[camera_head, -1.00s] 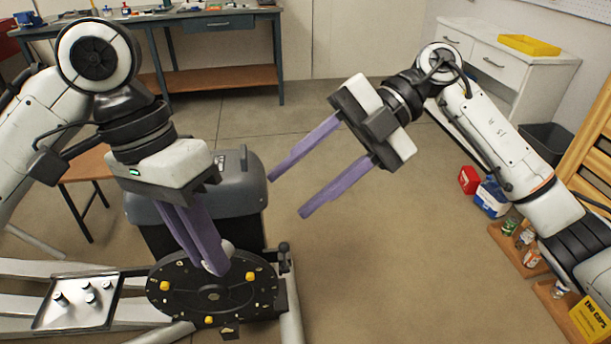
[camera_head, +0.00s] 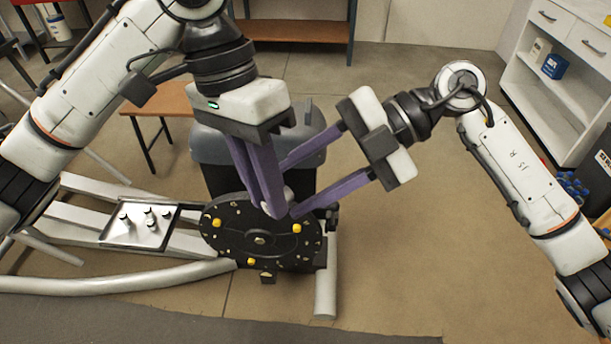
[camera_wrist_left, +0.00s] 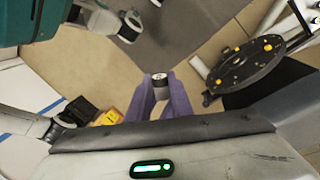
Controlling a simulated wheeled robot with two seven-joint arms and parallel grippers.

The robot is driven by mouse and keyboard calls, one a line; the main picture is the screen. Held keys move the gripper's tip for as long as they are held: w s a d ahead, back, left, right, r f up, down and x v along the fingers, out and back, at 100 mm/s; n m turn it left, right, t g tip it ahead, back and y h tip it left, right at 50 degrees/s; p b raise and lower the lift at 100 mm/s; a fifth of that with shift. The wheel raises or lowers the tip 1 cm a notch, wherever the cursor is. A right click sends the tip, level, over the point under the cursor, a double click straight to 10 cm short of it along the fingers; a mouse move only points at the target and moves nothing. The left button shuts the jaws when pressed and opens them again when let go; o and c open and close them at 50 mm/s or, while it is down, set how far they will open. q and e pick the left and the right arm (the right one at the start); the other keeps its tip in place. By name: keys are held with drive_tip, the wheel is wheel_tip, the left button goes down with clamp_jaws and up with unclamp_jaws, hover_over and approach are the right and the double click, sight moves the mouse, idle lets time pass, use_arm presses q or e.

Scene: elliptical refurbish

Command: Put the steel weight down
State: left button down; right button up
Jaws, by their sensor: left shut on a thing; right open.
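My left gripper (camera_head: 274,210) points down over the black disc (camera_head: 240,249), its purple fingers in front of the disc's upper part. It is shut on a small silvery steel weight (camera_wrist_left: 160,78), which shows between the fingertips in the left wrist view. In the head view the fingers mostly hide the weight, and I cannot tell whether it touches the disc. My right gripper (camera_head: 285,192) is open beside the left one. Its fingers reach in from the right, and the upper one passes behind my left fingers.
A metal tray (camera_head: 114,237) with several small steel weights lies on the pale frame (camera_head: 78,225) left of the disc. A grey-topped housing (camera_head: 215,147) stands behind the disc. White shelves (camera_head: 521,75) stand at the right. The floor to the front right is clear.

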drive_tip(key=shift+c, duration=0.3)
clamp_jaws()
use_arm(q)
drive_tip(key=c, duration=1.5)
unclamp_jaws()
